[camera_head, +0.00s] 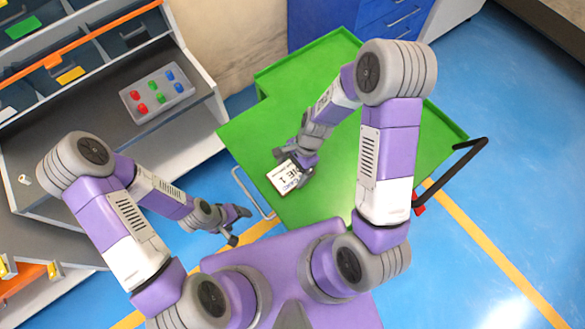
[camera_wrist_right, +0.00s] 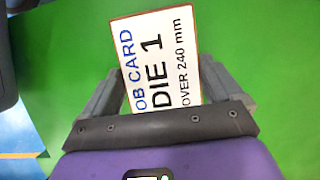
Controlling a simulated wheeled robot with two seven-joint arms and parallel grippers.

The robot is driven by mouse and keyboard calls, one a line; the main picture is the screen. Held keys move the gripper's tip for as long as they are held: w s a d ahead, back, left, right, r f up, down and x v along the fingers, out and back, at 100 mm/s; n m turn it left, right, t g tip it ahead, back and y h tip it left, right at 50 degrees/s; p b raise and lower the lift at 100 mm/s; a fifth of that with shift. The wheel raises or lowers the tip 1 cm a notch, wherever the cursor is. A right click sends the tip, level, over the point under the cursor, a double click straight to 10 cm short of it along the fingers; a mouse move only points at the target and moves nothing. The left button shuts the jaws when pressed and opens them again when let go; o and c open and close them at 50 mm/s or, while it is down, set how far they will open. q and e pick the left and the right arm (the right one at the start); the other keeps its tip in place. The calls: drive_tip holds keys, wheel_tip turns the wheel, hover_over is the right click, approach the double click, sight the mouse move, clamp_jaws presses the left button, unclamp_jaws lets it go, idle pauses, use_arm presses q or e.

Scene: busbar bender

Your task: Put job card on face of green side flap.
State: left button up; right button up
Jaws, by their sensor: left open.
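The job card (camera_head: 284,177) is a white plate with a brown edge. The right wrist view shows it (camera_wrist_right: 160,60) printed with DIE 1 and OVER 240 mm. I cannot tell the side flap apart from the rest of the green body. My left gripper (camera_head: 240,226) is open and empty, left of the green body.
A grey handle (camera_head: 250,194) is on the green body's left side, near my left gripper. A black handle (camera_head: 460,165) sticks out at right. A shelf unit at left bears a grey tray (camera_head: 151,113) with coloured pieces. Blue drawers (camera_head: 390,20) stand behind.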

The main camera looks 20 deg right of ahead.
drive_tip(key=shift+o, duration=0.6)
drive_tip(key=shift+w+d+r+p, duration=0.1)
drive_tip(key=shift+r+p, duration=0.2)
drive_tip(key=shift+r, duration=0.2)
drive_tip(key=p+v, duration=0.2)
drive_tip(key=v, duration=0.9)
drive_tip(key=shift+r+p, duration=0.15)
drive_tip(key=shift+p, duration=0.2)
